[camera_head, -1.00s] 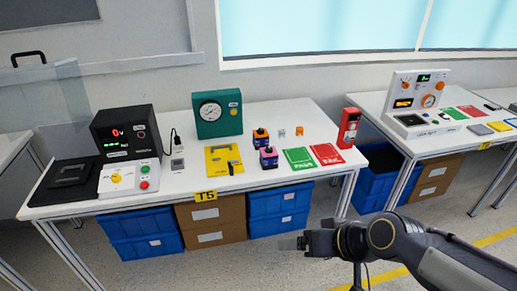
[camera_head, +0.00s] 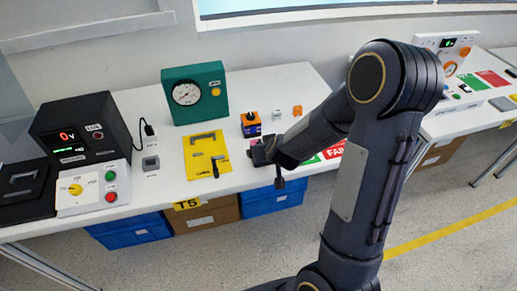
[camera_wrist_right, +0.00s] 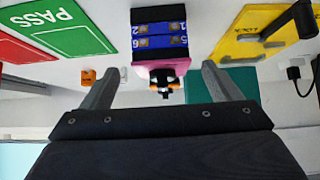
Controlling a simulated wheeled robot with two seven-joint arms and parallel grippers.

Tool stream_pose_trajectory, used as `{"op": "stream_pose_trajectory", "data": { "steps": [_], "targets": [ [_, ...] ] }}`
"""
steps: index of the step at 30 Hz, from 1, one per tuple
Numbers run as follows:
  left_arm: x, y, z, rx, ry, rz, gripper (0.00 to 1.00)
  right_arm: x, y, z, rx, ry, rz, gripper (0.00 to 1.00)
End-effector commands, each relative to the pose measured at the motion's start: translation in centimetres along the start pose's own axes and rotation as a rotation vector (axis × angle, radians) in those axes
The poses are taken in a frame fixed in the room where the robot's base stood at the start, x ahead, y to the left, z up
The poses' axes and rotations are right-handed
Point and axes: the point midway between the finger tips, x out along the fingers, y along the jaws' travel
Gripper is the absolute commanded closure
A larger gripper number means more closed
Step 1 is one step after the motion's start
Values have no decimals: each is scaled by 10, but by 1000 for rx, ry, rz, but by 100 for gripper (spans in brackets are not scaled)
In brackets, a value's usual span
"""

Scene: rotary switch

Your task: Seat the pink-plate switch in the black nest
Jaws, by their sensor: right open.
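The pink-plate switch (camera_wrist_right: 160,38) shows in the right wrist view, with a blue and black body, numbered terminals, a pink plate and an orange-black knob. My right gripper (camera_wrist_right: 160,70) is open, with one finger on each side of the switch and a visible gap to each. A flat black fixture with a recess (camera_head: 22,188), which looks like the black nest, lies at the table's left end. My left gripper is not in view.
An orange-topped switch (camera_head: 251,124) stands just behind my gripper. A yellow plate with a black handle (camera_head: 207,155) lies to the left. The green PASS card (camera_wrist_right: 68,25) is partly hidden in the head view. A white control box (camera_head: 93,190) stands beside the black fixture.

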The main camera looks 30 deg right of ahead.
Motion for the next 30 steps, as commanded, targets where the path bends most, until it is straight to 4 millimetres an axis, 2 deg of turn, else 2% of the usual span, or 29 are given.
{"op": "stream_pose_trajectory", "data": {
  "steps": [12, 21, 30],
  "targets": [
    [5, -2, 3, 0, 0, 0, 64, 55, -2, 4, 2, -1, -1, 16],
    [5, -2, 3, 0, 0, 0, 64, 58, -2, 3, 2, 1, -3, 18],
    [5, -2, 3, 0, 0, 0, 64, 58, -2, 4, 2, 0, -3, 57]
  ]
}}
